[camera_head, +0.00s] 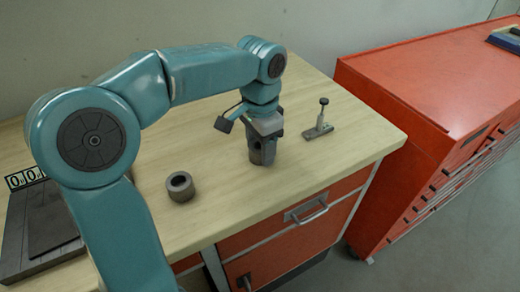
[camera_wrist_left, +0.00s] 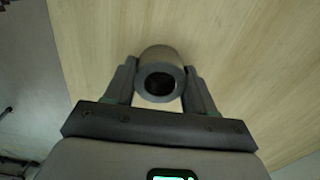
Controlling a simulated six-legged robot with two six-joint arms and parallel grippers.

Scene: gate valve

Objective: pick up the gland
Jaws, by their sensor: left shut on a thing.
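The gland is a short grey cylinder with a round dark bore (camera_wrist_left: 160,60). It sits between the two fingers of my left gripper (camera_head: 262,155) in the left wrist view, one finger on each side, and the jaws are shut on it. In the head view my left gripper points down at the bench top, and its fingers mostly hide the gland. I cannot tell whether the gland touches the wood. My right gripper is in neither view.
A dark grey ring (camera_head: 180,187) with a hole lies on the wooden bench (camera_head: 232,205), left of my gripper. A small metal part with an upright knobbed stem (camera_head: 319,122) stands to the right. A dark plate with a numbered display (camera_head: 40,225) is far left. A red cabinet (camera_head: 420,80) stands right.

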